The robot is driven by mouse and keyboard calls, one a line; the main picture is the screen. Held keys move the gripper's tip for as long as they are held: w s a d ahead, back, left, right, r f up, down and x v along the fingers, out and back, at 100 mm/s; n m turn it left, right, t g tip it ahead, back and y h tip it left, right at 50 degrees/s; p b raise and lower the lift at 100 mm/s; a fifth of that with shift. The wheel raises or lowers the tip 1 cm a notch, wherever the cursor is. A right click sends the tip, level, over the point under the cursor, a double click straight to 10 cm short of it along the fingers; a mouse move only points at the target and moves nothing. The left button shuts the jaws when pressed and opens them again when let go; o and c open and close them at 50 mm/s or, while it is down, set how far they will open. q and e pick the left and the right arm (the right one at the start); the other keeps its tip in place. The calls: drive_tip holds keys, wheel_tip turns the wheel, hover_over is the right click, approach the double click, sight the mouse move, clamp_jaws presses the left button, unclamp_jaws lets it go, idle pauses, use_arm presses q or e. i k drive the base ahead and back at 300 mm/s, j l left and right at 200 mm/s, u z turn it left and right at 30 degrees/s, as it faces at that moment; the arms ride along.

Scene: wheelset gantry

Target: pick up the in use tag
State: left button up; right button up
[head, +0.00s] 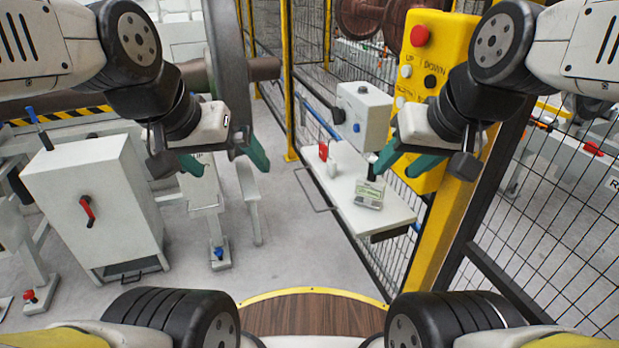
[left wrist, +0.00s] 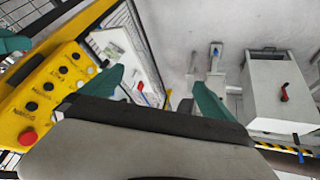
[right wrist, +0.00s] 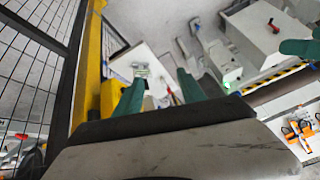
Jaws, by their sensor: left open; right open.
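A small pale card with a green band (head: 369,194), which looks like the in use tag, sits near the front of a white shelf (head: 392,218). Its lettering is too small to read. It also shows in the right wrist view (right wrist: 141,69), beyond the left finger. My right gripper (head: 405,164) is open and empty, above and to the right of the card, apart from it. A dark upright piece stands just behind the card, partly covered by a finger. My left gripper (head: 226,160) is open and empty, well left of the shelf, in front of a grey wheel.
A red item (head: 323,151) and a small white item stand at the shelf's back left, near a grey box (head: 364,115). A yellow button panel (head: 433,70), yellow post and mesh fence bound the right.

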sight(331, 164)
drive_tip(key=i+j, duration=0.1)
drive_tip(key=j, duration=0.3)
drive_tip(key=i+j, duration=0.1)
drive_tip(key=j, duration=0.25)
drive_tip(key=i+j, duration=0.1)
drive_tip(key=j, duration=0.3)
drive_tip(key=i+j, duration=0.15)
drive_tip(key=j, duration=0.25)
drive_tip(key=i+j+z, duration=0.1)
drive_tip(key=j, duration=0.3)
